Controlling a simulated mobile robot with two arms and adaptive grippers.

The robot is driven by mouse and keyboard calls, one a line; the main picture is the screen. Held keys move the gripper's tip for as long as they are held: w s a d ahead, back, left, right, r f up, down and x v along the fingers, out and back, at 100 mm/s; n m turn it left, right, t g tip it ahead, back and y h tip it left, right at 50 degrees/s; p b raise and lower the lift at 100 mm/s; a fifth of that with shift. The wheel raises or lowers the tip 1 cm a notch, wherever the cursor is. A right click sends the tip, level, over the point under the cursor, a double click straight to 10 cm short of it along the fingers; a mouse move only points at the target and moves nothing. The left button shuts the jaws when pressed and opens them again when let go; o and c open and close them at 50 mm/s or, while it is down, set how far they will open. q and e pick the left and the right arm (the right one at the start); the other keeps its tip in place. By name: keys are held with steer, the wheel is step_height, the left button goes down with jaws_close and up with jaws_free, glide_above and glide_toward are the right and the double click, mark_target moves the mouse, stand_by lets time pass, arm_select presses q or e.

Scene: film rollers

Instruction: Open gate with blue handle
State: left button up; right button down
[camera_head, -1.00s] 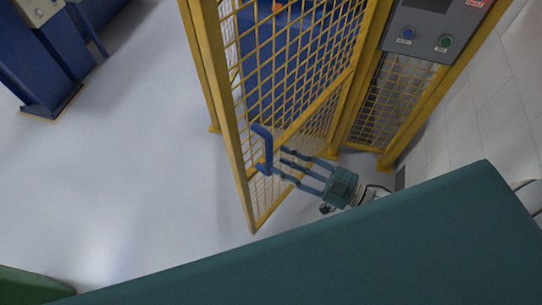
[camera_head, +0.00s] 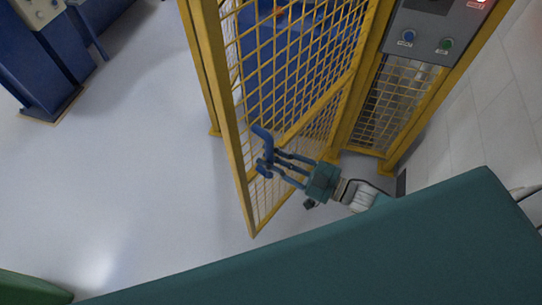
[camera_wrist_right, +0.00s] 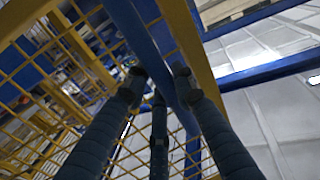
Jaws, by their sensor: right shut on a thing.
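The yellow mesh gate (camera_head: 238,150) stands ajar, its free edge swung out from the yellow post at its left. The blue handle (camera_head: 266,145) is fixed on the gate's free edge. My right gripper (camera_head: 269,162) comes in from the right with its fingers closed around the handle's lower part. In the right wrist view the fingers (camera_wrist_right: 158,88) close in on the blue handle bar (camera_wrist_right: 150,50), with yellow mesh behind. The exact finger contact is partly hidden. My left gripper is not in view.
A grey control panel (camera_head: 425,40) with a blue and a green button hangs on the yellow frame at the right. Blue machinery (camera_head: 35,60) is at the upper left. The grey floor (camera_head: 130,170) left of the gate is clear.

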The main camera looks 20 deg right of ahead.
steer(key=s+d+n+g+y+b, duration=0.2)
steer(key=s+d+n+g, duration=0.1)
steer(key=s+d, duration=1.4)
steer(key=d, duration=0.2)
steer(key=shift+s+d+f+g+y, duration=0.2)
steer(key=shift+d+g+y, duration=0.1)
steer(key=shift+g+y, duration=0.1)
steer(key=c, duration=1.5)
jaws_free()
steer(key=shift+o, duration=0.2)
steer(key=shift+r, duration=0.1)
